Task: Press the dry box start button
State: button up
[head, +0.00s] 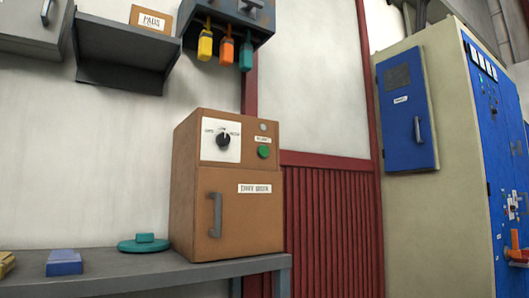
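The dry box (236,205) is a brown-orange cabinet standing on the right end of a grey bench. Its front door has a grey vertical handle (215,214) and a white label, and looks shut. Above the door is a white dial plate with a black knob (223,140). To the right of the knob is a round green button (264,152) with a small label above it, and a small grey round spot (263,127) sits higher up. My gripper is not in view.
The grey bench (130,276) holds a green lidded disc (143,244), a blue block (64,263) and a yellow piece. A grey shelf and a rack with yellow, orange and teal hanging items are above. Blue electrical cabinets (407,110) stand at right.

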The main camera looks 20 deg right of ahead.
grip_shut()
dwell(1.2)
